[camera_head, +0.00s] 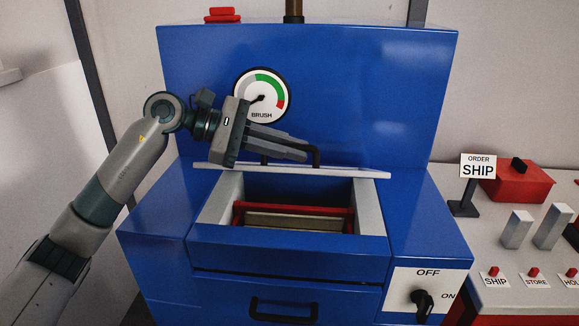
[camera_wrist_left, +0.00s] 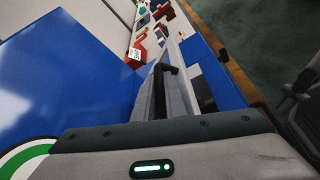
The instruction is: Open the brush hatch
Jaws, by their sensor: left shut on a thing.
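The brush hatch is a pale lid (camera_head: 345,172) on the top of the blue machine (camera_head: 420,200), below the BRUSH gauge (camera_head: 262,95). It stands tilted up at the rear of its opening, seen nearly edge-on. The opening shows red rails and a tan brush block (camera_head: 295,220) inside. My left gripper (camera_head: 304,150) is shut on the lid's black handle (camera_head: 316,157). In the left wrist view the handle (camera_wrist_left: 168,70) shows between the fingertips. My right gripper is in neither view.
A drawer with a black handle (camera_head: 284,309) is below the opening. An OFF/ON switch (camera_head: 423,302) is at the front right. A counter to the right holds an ORDER SHIP sign (camera_head: 478,166), a red box (camera_head: 517,184), grey blocks (camera_head: 516,229) and several labelled red buttons.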

